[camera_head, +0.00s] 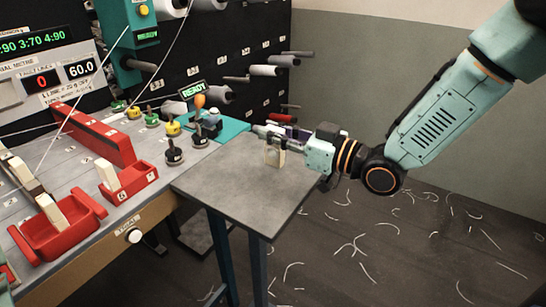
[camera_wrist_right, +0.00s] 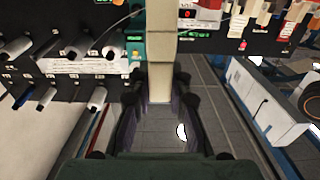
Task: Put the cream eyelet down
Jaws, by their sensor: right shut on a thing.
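My right gripper (camera_head: 272,137) comes in from the right over the small grey table (camera_head: 235,185). It is shut on the cream eyelet (camera_head: 273,156), a pale block that hangs below the fingers close to the tabletop. I cannot tell whether its lower end touches the table. In the right wrist view the cream eyelet (camera_wrist_right: 161,65) stands as a tall pale bar between the two dark fingers of the right gripper (camera_wrist_right: 160,105). Part of the eyelet is hidden by the fingers in the head view. My left gripper is not in view.
The loom bench at left carries red trays (camera_head: 60,222), a long red block (camera_head: 98,135) and several coloured knobs (camera_head: 173,152). A teal plate (camera_head: 228,130) lies behind the grey table. Spools (camera_head: 265,70) stick out from the dark rack. The grey tabletop's front is clear.

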